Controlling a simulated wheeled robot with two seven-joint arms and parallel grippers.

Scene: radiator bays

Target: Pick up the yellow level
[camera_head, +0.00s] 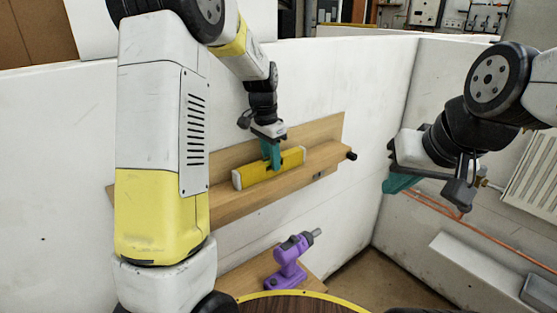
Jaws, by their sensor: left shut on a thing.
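The yellow level (250,174) is a long yellow bar with pale ends, lying lengthwise along the wooden shelf (235,206) on the white wall. My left gripper (271,163) reaches down from above with teal fingers and is shut on the level near its middle. The fingers cover a small part of the bar. I cannot tell whether the level touches the shelf or is slightly above it. My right gripper (400,184) is at the right, well away from the level. One teal finger shows clearly, so its opening cannot be judged.
A purple drill (290,262) stands on a lower wooden surface (248,272) below the shelf. A dark knob (351,156) sits at the shelf's right end. A white radiator (533,175) and copper pipes (437,204) are on the right wall. My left arm hides the shelf's left part.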

